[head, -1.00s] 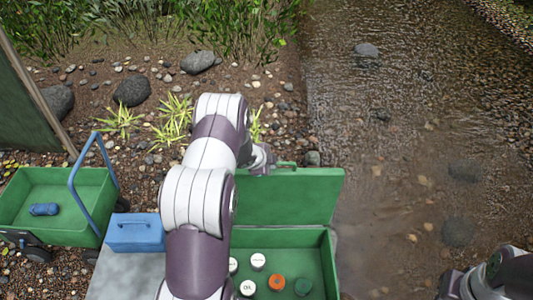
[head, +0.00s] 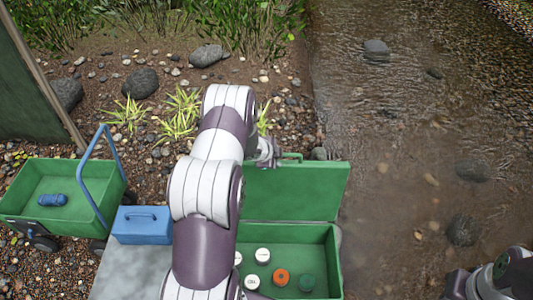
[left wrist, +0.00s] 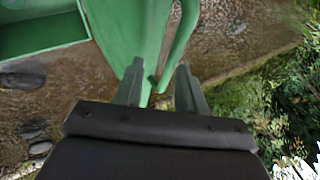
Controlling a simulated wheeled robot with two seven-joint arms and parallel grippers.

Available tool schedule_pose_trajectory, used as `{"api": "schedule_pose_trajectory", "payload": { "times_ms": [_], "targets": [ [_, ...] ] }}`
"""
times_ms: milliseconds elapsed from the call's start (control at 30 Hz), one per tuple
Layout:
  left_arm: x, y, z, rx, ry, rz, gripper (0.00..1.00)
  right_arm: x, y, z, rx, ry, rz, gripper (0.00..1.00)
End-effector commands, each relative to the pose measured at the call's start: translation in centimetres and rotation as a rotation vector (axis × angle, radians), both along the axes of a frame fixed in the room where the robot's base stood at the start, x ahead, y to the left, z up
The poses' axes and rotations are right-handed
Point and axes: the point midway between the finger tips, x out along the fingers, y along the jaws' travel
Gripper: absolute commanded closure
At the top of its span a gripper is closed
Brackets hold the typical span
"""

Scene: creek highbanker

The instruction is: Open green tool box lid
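The green tool box (head: 325,265) is at the bottom centre of the head view. Its green lid (head: 305,190) stands raised at the back, with a green handle (head: 293,157) on its top edge. My left arm reaches over the box's left side, and my left gripper (head: 270,152) is at the lid's top edge, partly hidden by the arm. In the left wrist view its two fingers (left wrist: 158,88) are apart, with the end of the green lid (left wrist: 128,30) and handle between and beyond them. My right gripper is out of view; only part of my right arm shows.
Several jars with white, orange and green caps (head: 281,276) stand in the box. A blue box (head: 142,226) is to its left, beside a green cart (head: 85,182) holding a blue roll (head: 53,199). Creek water (head: 400,170) lies right; rocks and plants lie behind.

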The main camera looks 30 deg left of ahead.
Motion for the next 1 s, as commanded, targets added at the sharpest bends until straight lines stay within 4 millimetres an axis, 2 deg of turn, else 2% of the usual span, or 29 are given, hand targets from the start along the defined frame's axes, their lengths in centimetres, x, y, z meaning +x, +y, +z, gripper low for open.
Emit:
{"api": "schedule_pose_trajectory", "payload": {
  "times_ms": [133, 233, 400, 533, 700, 1000],
  "targets": [
    [-1.4, 0.3, 1.5, 0.002, -0.002, 0.002, 0.60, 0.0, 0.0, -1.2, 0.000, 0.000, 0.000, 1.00],
    [-2.9, 0.6, 3.4, 0.002, -0.004, 0.003, 0.60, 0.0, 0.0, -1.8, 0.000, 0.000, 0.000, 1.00],
    [-5.4, 1.0, 6.7, 0.001, -0.004, 0.004, 0.60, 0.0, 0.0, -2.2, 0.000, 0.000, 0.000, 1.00],
    [-6.8, 1.2, 8.4, -0.002, -0.003, 0.003, 0.60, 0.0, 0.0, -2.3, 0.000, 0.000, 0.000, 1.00],
    [-7.7, 1.4, 9.6, -0.003, -0.002, 0.002, 0.60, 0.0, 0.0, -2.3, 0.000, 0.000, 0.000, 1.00],
    [-7.8, 1.4, 9.7, -0.004, -0.002, 0.002, 0.60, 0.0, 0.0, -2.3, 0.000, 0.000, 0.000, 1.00]
  ]
}}
